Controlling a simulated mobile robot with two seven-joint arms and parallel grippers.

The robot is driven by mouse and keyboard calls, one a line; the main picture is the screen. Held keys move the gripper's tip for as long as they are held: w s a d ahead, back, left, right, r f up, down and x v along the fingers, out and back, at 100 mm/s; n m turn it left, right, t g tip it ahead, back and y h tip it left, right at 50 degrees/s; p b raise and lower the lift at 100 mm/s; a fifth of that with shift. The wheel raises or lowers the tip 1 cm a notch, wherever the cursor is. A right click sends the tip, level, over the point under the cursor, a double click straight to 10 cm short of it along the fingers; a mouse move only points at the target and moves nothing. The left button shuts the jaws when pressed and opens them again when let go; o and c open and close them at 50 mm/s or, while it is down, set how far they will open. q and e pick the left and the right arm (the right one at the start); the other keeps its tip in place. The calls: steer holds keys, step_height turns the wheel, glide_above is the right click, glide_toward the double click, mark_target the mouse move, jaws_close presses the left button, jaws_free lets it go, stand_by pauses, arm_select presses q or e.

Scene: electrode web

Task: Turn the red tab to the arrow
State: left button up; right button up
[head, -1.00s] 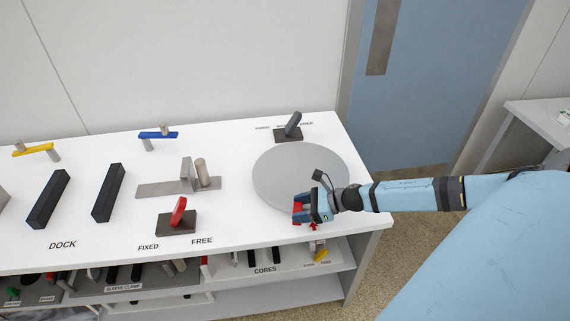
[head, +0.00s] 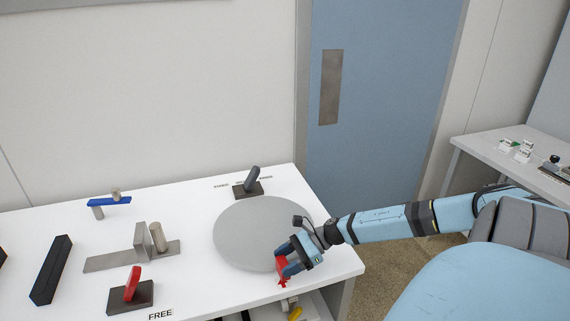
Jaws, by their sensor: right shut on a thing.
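A round grey disc (head: 245,232) lies flat on the white table. A red tab (head: 281,266) is at the disc's front right edge, partly hidden by my gripper. My right gripper (head: 286,263) is shut on the red tab. A small red arrow (head: 283,284) is marked on the table just outside the disc, right below the tab in the head view. The tab appears roughly in line with the arrow, but the fingers make the exact alignment hard to tell. My left gripper is not in view.
A dark lever on a block (head: 248,188) stands behind the disc. A grey metal bracket with a post (head: 140,240) and a red lever on a dark block (head: 131,296) are to the left. The table's right edge is close to my right gripper.

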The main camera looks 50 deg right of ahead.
steer(key=o, duration=1.3)
steer(key=shift+s+d+r, duration=0.1)
steer(key=shift+s+d, duration=0.05)
steer(key=shift+d, duration=0.1)
steer(key=p+v, duration=0.2)
steer(key=v, duration=1.1)
steer(key=shift+d+r, duration=0.1)
